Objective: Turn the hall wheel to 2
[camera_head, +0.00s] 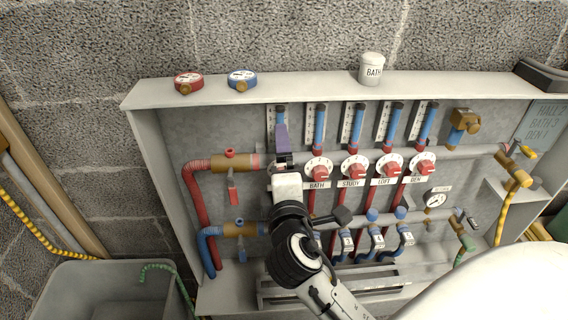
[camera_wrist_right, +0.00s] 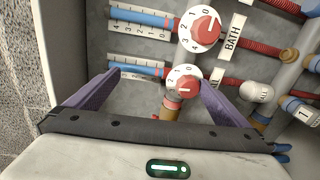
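The hall wheel (camera_wrist_right: 184,82) is the leftmost red wheel on a white numbered dial, below the BATH wheel in the right wrist view. Its dial shows 2, 1 and 0; its setting is too small to read surely. My right gripper (camera_wrist_right: 160,80) is open, its purple fingers on either side of the wheel, the right finger much closer. Contact cannot be told. In the head view my right gripper (camera_head: 282,150) hides the hall wheel at the left end of the row. My left gripper is out of view.
The BATH wheel (camera_head: 319,168), STUDY wheel (camera_head: 355,167), LOFT wheel (camera_head: 390,166) and DEN wheel (camera_head: 423,164) stand close to the right. A red-handled valve (camera_head: 230,160) is left. A BATH cap (camera_head: 371,68) and two gauges (camera_head: 189,82) (camera_head: 242,79) sit on the top ledge.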

